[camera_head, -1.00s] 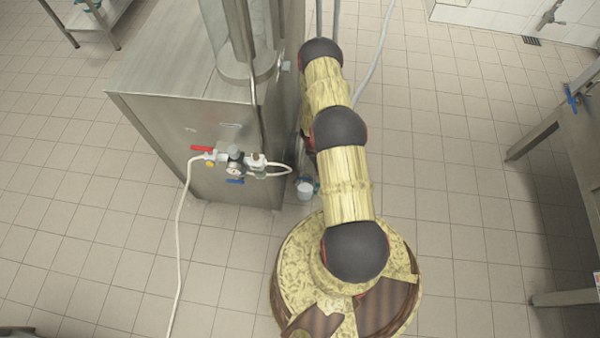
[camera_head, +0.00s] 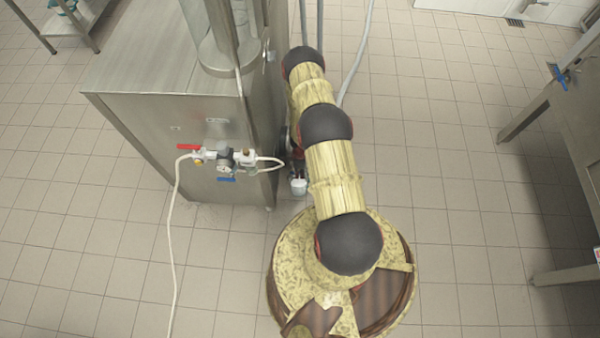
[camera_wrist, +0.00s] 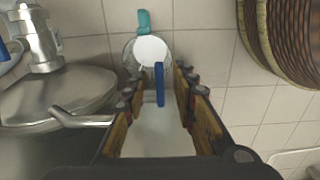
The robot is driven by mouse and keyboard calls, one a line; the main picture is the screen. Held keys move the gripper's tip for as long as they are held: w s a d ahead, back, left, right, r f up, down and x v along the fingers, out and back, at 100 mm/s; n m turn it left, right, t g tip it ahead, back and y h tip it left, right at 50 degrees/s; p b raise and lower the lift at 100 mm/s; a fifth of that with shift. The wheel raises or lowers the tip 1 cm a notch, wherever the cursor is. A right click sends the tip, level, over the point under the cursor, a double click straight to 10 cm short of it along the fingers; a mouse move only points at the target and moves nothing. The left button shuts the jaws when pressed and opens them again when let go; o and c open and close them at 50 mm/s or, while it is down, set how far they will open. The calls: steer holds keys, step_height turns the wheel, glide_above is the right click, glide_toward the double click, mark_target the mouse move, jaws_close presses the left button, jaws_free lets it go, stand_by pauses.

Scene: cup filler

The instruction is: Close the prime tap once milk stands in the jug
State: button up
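The jug (camera_wrist: 150,52) stands near the floor at the top of the wrist view, a clear round vessel with a teal handle (camera_wrist: 143,21). A white round surface, looking like milk, shows inside it. In the head view the jug (camera_head: 299,187) is a small white shape beside the machine. A blue tap lever (camera_wrist: 159,84) shows upright between the fingers of my gripper (camera_wrist: 158,90). The fingers are apart, one on each side of the lever; contact is not visible. The tap's body is mostly hidden. In the head view my arm hides most of the gripper.
A steel table (camera_head: 575,130) stands at the right. Tiled floor between is clear.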

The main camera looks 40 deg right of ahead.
steer(key=shift+f, duration=0.1)
steer(key=shift+c, duration=0.7)
jaws_close()
